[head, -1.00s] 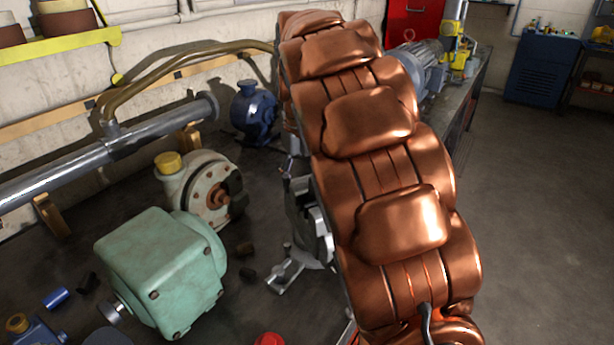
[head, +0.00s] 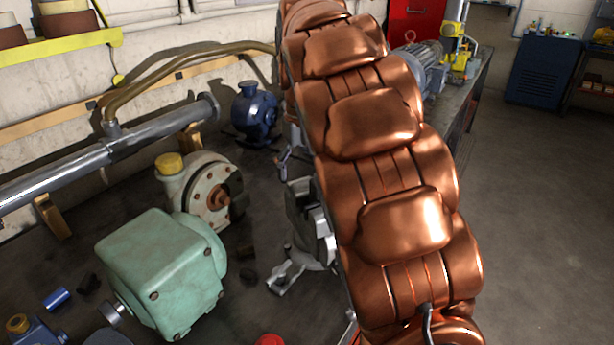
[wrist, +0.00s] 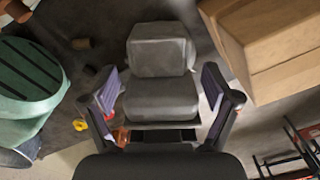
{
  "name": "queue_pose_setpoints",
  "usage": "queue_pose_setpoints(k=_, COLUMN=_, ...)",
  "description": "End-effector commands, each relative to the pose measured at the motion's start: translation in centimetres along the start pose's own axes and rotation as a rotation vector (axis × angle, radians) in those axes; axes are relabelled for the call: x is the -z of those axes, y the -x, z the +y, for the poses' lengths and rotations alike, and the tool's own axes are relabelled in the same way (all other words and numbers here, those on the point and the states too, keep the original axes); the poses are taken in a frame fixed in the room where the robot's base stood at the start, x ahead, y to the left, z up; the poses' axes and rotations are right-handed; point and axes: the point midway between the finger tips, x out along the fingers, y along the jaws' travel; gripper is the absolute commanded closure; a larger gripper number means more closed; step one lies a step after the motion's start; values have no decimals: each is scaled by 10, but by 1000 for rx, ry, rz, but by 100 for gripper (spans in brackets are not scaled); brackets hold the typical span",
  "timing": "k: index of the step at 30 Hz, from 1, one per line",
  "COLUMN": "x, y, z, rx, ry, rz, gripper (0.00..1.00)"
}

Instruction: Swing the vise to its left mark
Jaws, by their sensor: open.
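The grey metal vise (head: 303,222) stands on the dark bench in the head view, its right side hidden behind my copper-coloured arm. Part of its lighter base (head: 285,277) shows below it. In the wrist view a grey blocky part of the vise (wrist: 162,60) lies straight ahead, in the middle. My gripper (wrist: 162,88) is open, with one finger on each side of that part. I cannot tell whether the fingers touch it. The left mark cannot be made out.
A green motor (head: 165,265) and a cream pump (head: 205,190) stand left of the vise, with small dark plugs (head: 247,275) between. A blue motor (head: 255,112) stands farther back. In the wrist view a wooden box (wrist: 270,45) is at the upper right.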

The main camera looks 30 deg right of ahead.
Motion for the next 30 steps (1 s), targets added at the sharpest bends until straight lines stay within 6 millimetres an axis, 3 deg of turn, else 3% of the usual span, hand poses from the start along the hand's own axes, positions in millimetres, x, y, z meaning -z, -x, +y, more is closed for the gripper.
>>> queue_pose_setpoints(k=6, x=0, y=29, z=-1, rx=0, ry=0, rz=-2, gripper=12)
queue_pose_setpoints(k=12, x=0, y=45, z=-1, rx=0, ry=-1, rz=-2, gripper=12)
queue_pose_setpoints(k=30, x=2, y=52, z=-1, rx=-1, ry=-1, rz=2, gripper=12)
